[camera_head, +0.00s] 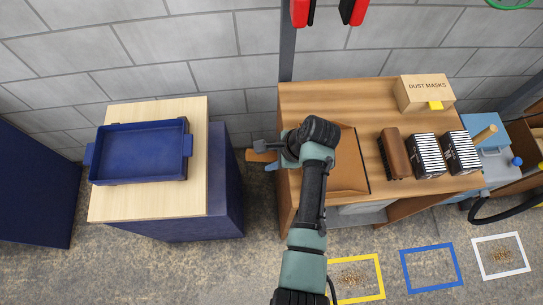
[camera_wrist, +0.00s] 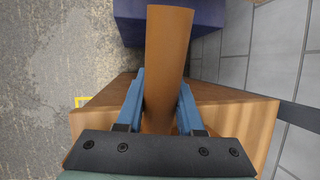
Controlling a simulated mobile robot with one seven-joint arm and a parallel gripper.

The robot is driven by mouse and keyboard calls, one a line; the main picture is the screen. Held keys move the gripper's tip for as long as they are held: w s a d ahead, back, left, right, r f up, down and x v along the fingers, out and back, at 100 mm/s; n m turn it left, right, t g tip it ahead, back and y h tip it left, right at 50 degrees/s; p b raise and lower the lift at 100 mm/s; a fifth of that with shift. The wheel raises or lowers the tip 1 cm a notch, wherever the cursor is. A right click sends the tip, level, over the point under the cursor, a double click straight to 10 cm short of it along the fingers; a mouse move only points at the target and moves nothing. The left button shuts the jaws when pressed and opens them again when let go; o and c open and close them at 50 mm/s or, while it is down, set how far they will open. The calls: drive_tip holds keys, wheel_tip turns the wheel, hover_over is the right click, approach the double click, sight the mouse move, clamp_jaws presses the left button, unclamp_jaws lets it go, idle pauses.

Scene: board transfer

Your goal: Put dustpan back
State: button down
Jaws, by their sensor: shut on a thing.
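The brown dustpan has a flat pan (camera_head: 346,178) with a dark lip along its right edge, over the left part of the wooden bench top. Its handle (camera_wrist: 168,50) points left past the bench edge, and the handle tip also shows in the head view. My gripper (camera_wrist: 163,100) is shut on the handle, with one blue finger on each side of it. In the head view my gripper (camera_head: 277,157) is at the bench's left edge, and my arm covers part of the pan. I cannot tell whether the pan touches the bench top.
The wooden bench (camera_head: 300,92) carries a brown brush (camera_head: 392,155), black-and-white boxes (camera_head: 425,155) and a dust-mask box (camera_head: 424,93). Left, across a gap, a blue tray (camera_head: 140,150) sits on a pale-topped cabinet (camera_head: 150,203). Yellow (camera_head: 383,276), blue (camera_head: 458,265) and white (camera_head: 525,255) squares mark the floor.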

drive_tip(key=shift+f, duration=0.2)
drive_tip(key=c, duration=0.5)
unclamp_jaws()
drive_tip(key=shift+c, duration=0.2)
